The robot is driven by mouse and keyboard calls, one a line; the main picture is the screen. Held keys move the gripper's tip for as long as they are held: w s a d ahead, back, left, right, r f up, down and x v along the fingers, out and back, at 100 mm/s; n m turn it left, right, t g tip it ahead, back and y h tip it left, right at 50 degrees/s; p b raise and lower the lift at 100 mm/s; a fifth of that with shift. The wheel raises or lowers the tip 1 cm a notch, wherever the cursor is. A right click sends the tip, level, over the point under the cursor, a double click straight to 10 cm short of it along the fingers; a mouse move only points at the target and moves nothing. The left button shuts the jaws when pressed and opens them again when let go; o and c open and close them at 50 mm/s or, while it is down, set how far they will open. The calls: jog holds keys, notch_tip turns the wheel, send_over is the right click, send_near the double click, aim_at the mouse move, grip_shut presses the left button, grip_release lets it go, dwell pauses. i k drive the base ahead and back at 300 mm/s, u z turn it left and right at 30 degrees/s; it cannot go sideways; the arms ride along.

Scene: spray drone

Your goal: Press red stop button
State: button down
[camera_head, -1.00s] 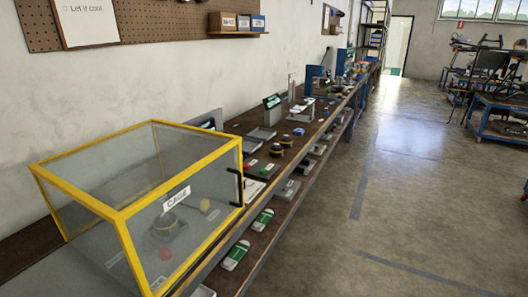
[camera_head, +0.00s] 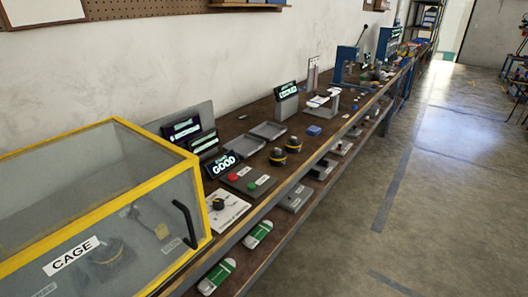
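A round red button (camera_head: 232,177) sits on a grey control box (camera_head: 245,183) on the long workbench, just right of the cage. A green button (camera_head: 251,186) is beside it on the same box, and small white labels lie near both. A tilted display reading GOOD (camera_head: 222,165) stands behind the box. My gripper is not in view.
A yellow-framed clear cage (camera_head: 130,215) with a black handle (camera_head: 185,223) fills the lower left. A white panel with a black knob (camera_head: 218,204) is between cage and buttons. The floor at right is open.

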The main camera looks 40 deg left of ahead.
aim_at(232, 177)
jog(key=z, duration=0.5)
jog(key=i, duration=0.2)
jog(key=u, duration=2.5)
jog(key=k, duration=0.9)
jog(key=u, duration=0.15)
jog(key=i, duration=0.9)
jog(key=z, duration=0.1)
